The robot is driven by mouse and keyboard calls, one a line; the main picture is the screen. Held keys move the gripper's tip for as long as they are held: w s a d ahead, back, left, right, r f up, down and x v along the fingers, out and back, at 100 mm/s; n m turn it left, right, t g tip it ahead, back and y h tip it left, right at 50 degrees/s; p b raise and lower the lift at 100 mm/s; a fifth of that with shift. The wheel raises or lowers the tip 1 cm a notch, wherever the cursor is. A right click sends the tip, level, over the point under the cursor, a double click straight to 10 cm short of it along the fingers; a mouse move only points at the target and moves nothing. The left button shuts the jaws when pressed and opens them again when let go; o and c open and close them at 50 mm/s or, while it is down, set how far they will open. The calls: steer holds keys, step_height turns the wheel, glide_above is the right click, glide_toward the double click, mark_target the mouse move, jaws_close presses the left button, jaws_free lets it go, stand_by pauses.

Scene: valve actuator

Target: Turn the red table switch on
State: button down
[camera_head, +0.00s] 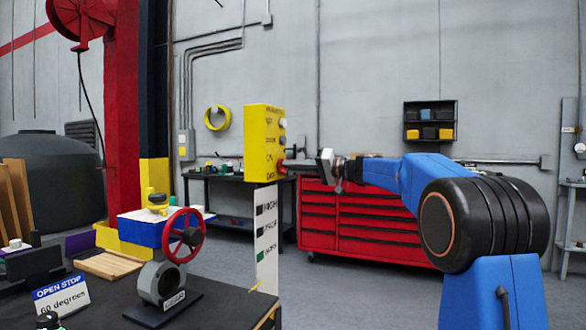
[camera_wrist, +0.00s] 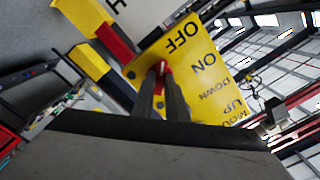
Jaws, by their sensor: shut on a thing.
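A yellow control box (camera_head: 262,145) stands on top of a white labelled panel in the head view. Its side facing my arm carries knobs and a small red switch (camera_head: 281,169) low down. My gripper (camera_head: 290,163) reaches in from the right at the height of this switch. In the wrist view, the box face (camera_wrist: 205,75) shows the words OFF, ON, DOWN and UP. My gripper's fingers (camera_wrist: 163,78) are closed around the red switch (camera_wrist: 162,67), near the OFF and ON labels. The fingers hide most of the switch, so its exact angle is unclear.
A red valve wheel (camera_head: 184,236) on a grey valve body stands on the dark table at the lower left. A red tool cabinet (camera_head: 365,222) stands behind my arm. Open floor lies between.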

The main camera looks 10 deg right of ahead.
steer(key=shift+m, duration=8.4)
steer(key=c, duration=1.8)
jaws_free()
steer(key=shift+o, duration=0.2)
steer(key=shift+d+r, duration=0.1)
steer(key=v, duration=1.7)
